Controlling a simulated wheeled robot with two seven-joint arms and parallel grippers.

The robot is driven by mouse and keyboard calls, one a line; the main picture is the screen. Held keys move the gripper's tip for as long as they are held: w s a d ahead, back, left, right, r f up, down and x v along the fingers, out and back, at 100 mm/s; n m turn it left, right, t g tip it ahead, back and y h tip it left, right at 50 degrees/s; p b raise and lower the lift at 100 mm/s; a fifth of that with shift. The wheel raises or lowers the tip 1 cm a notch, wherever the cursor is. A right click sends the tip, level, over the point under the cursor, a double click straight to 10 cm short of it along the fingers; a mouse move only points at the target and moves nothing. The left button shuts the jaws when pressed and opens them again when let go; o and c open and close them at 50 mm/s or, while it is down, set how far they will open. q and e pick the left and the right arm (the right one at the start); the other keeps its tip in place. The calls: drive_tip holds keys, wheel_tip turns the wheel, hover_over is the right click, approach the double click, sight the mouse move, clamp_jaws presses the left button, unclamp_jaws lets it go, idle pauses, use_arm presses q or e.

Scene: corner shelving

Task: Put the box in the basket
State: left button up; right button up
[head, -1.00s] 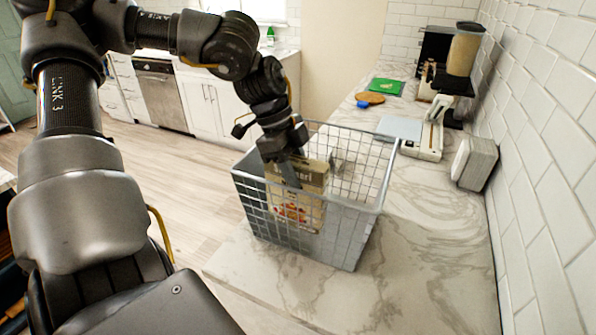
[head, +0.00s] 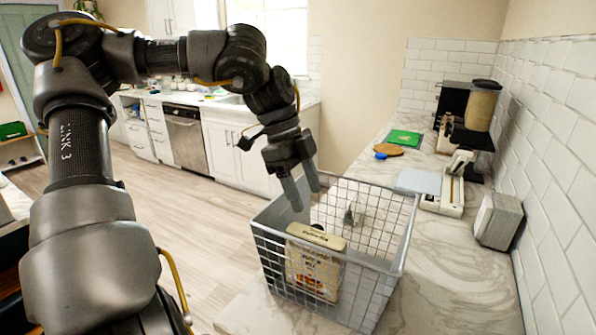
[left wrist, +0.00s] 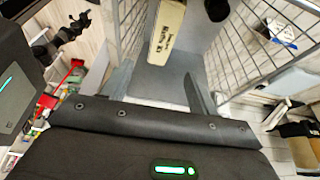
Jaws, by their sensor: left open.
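The box (head: 313,268) is tan with a pale label and stands inside the wire basket (head: 392,255), near its left side, seen through the mesh in the head view. In the left wrist view the box's narrow top (left wrist: 168,28) shows inside the basket. My left gripper (head: 306,200) is open and empty above the basket's back left part, its fingers apart and clear of the box. In the left wrist view the gripper's fingers (left wrist: 160,88) are spread with the basket floor between them. A small dark item also lies in the basket. My right gripper is not in view.
The basket stands on a marble counter (head: 450,290). Beyond it are a white scale-like device (head: 432,190), a grey box-shaped item (head: 497,221), a green board (head: 404,138) and a coffee machine (head: 468,115). A tiled wall bounds the right side.

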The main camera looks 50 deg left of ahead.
use_arm(q)
drive_tip(key=shift+v, duration=2.15)
